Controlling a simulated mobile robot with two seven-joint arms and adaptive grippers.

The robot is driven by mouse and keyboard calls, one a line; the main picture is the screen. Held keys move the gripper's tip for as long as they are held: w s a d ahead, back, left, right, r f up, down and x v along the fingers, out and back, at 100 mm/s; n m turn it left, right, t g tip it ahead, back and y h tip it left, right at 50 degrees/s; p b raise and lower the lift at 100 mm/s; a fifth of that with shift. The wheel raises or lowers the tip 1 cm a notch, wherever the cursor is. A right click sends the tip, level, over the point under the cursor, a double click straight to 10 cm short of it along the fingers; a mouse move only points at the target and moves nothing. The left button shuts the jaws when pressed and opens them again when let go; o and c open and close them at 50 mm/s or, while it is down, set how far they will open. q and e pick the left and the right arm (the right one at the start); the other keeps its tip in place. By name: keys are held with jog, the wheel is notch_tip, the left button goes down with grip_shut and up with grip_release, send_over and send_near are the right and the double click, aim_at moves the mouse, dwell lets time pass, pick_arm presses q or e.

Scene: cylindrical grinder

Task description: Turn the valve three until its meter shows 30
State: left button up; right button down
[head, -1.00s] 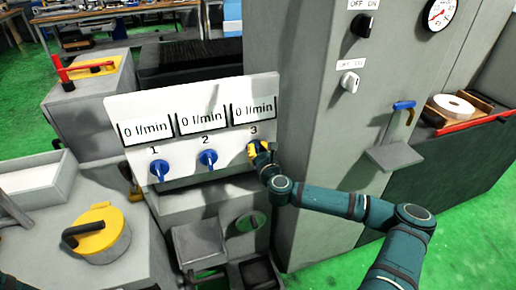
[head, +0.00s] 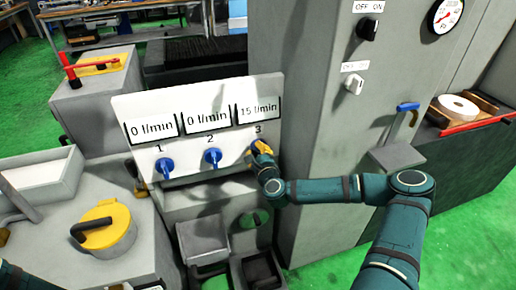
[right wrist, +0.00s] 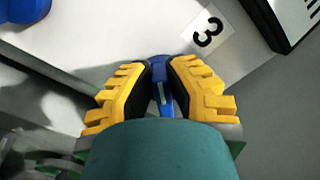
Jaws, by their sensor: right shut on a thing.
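A white panel carries three meters and three blue valves. Meter three (head: 258,111) reads 15 l/min. Meter one (head: 152,129) and meter two (head: 207,119) read 0 l/min. Valve one (head: 164,167) and valve two (head: 212,157) stand free with their handles visible. My right gripper (head: 261,149) is at valve three, below the "3" label, and mostly covers it in the head view. In the right wrist view, its yellow fingers (right wrist: 160,88) are shut on the blue handle of valve three (right wrist: 161,72). My left gripper is not clearly in view.
A grey cabinet (head: 315,110) with off/on switches stands right of the panel. A yellow round lid (head: 104,227) with a black handle sits at the lower left. Open grey bins (head: 205,240) are below the panel. Green floor shows at the right.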

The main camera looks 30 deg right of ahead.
jog(key=n, duration=0.4)
jog(key=shift+w+a+f+n, duration=0.1)
jog(key=shift+a+f+n, duration=0.15)
jog(key=shift+f+n, duration=0.15)
jog(key=n, duration=0.2)
jog(key=f+n, duration=0.1)
jog(key=n, duration=0.1)
jog(key=shift+n+b, duration=0.3)
jog(key=shift+b, duration=0.1)
jog(key=c, duration=0.9)
grip_release()
jog(key=shift+f, duration=0.1)
jog(key=shift+c, duration=0.2)
jog(key=v, duration=1.2)
jog(key=shift+a, duration=0.2)
